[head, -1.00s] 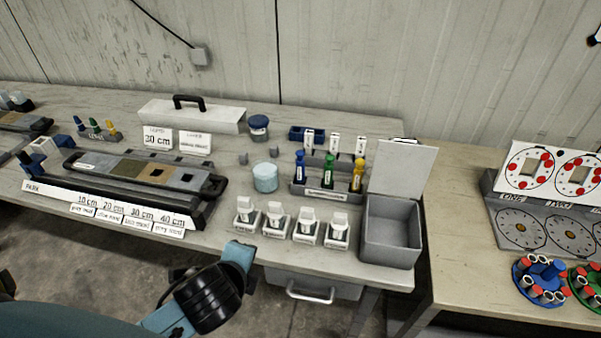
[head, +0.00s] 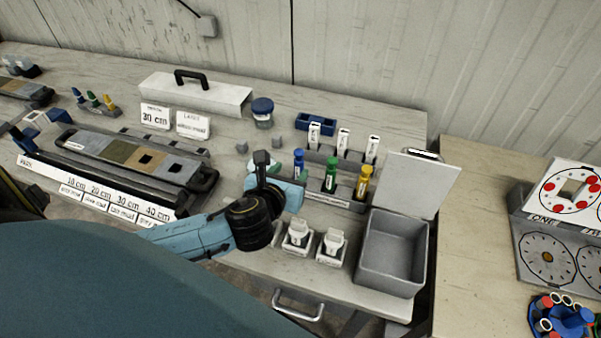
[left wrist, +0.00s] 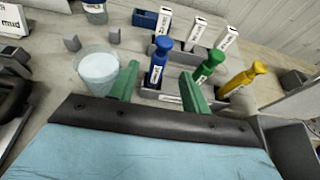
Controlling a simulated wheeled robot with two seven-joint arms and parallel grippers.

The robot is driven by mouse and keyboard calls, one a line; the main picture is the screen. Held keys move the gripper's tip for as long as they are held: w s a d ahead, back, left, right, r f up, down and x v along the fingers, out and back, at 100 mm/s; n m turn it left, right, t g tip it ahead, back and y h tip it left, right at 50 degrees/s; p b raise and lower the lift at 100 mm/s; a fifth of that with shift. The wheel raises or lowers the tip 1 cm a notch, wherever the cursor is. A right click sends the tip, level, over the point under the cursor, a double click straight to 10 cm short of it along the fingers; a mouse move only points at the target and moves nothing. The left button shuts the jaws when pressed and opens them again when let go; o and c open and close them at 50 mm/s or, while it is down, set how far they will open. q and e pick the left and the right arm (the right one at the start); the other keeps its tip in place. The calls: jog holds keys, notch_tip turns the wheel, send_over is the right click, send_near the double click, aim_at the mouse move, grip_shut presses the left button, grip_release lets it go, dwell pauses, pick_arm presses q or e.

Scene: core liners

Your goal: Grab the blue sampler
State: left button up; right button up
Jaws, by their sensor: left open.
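The blue sampler (head: 298,163) stands upright in a grey rack (head: 345,201), left of the green sampler (head: 331,174) and the yellow sampler (head: 363,181). The left wrist view also shows the blue sampler (left wrist: 159,62). My left gripper (left wrist: 158,74) is open, with green fingers. In that view the blue sampler shows in the gap between the fingers, beyond the tips; I see no grip on it. In the head view my left gripper (head: 268,166) is just left of the rack, its fingers mostly hidden. My right gripper is not in view.
White-labelled pieces (head: 343,143) stand behind the samplers. An open grey box (head: 392,250) is at the right, and white-topped holders (head: 332,245) are in front. Two small grey blocks (head: 277,142) lie behind.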

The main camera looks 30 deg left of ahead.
aim_at(298, 164)
pick_arm(q)
jog(key=shift+w+a+f, duration=0.15)
jog(key=shift+w+f, duration=0.15)
jog(key=shift+w, duration=0.35)
jog(key=shift+x, duration=0.9)
jog(key=x, duration=0.3)
jog(key=shift+w+f+b, duration=0.25)
jog(key=shift+b, duration=0.05)
jog(key=shift+w+a+f, duration=0.1)
jog(key=shift+w, duration=0.1)
grip_shut()
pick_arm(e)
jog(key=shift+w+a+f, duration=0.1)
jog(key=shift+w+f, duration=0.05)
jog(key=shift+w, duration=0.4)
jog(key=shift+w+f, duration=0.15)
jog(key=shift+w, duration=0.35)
